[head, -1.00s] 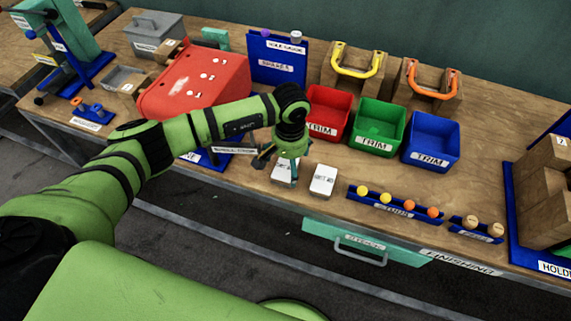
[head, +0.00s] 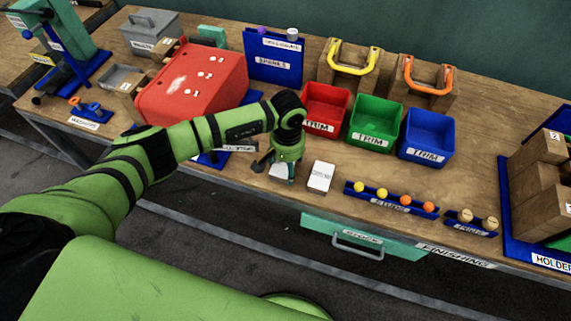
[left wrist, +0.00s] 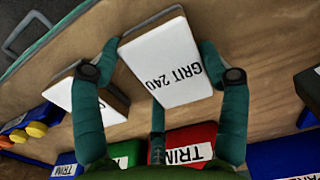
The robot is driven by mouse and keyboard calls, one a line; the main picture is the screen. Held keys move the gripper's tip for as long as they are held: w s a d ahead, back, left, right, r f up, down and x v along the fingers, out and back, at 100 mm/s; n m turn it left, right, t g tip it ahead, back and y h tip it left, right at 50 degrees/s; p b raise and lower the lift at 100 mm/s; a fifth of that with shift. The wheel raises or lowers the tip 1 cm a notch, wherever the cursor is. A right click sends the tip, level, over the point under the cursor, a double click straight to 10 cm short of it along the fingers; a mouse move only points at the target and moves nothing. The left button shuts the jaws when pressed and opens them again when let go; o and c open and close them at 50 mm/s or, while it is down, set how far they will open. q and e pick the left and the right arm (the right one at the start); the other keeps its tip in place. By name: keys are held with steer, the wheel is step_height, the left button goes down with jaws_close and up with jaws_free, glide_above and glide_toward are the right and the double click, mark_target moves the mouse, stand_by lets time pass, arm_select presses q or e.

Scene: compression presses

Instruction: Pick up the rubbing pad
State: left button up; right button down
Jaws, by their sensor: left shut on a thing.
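My left gripper (head: 281,168) points down at the front of the bench. It is shut on a white-topped rubbing pad (left wrist: 168,62) marked GRIT 240, with a finger on either side of it in the left wrist view. In the head view this pad (head: 279,173) is partly hidden under the gripper, and I cannot tell whether it touches the bench. A second white-topped pad (head: 321,177) lies flat just to the right; it also shows in the left wrist view (left wrist: 110,105), partly behind a finger. My right gripper is not in view.
Red (head: 324,110), green (head: 375,122) and blue (head: 427,134) TRIM bins stand behind the pads. A blue rack with yellow and orange balls (head: 391,200) lies to the right. A red sloped box (head: 192,88) stands left, near my arm. The bench's front edge is close.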

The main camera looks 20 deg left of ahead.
arm_select(q)
steer(key=shift+w+r+b, duration=0.1)
steer(key=shift+r+b, duration=0.2)
steer(key=shift+r, duration=0.1)
step_height(320, 180, up, 2)
steer(key=shift+r+b, duration=0.25)
steer(key=shift+b, duration=0.6)
steer(key=s+d+r+b, duration=0.1)
steer(key=s+d+r, duration=0.1)
steer(key=d, duration=0.1)
steer(key=s+d+r+b, duration=0.2)
steer(key=d, duration=0.1)
steer(key=s+d+r+b, duration=0.1)
steer(key=s+d+r, duration=0.1)
steer(key=d+r, duration=0.1)
steer(key=shift+s+d+r+b, duration=0.3)
steer(key=shift+s+d+r, duration=0.05)
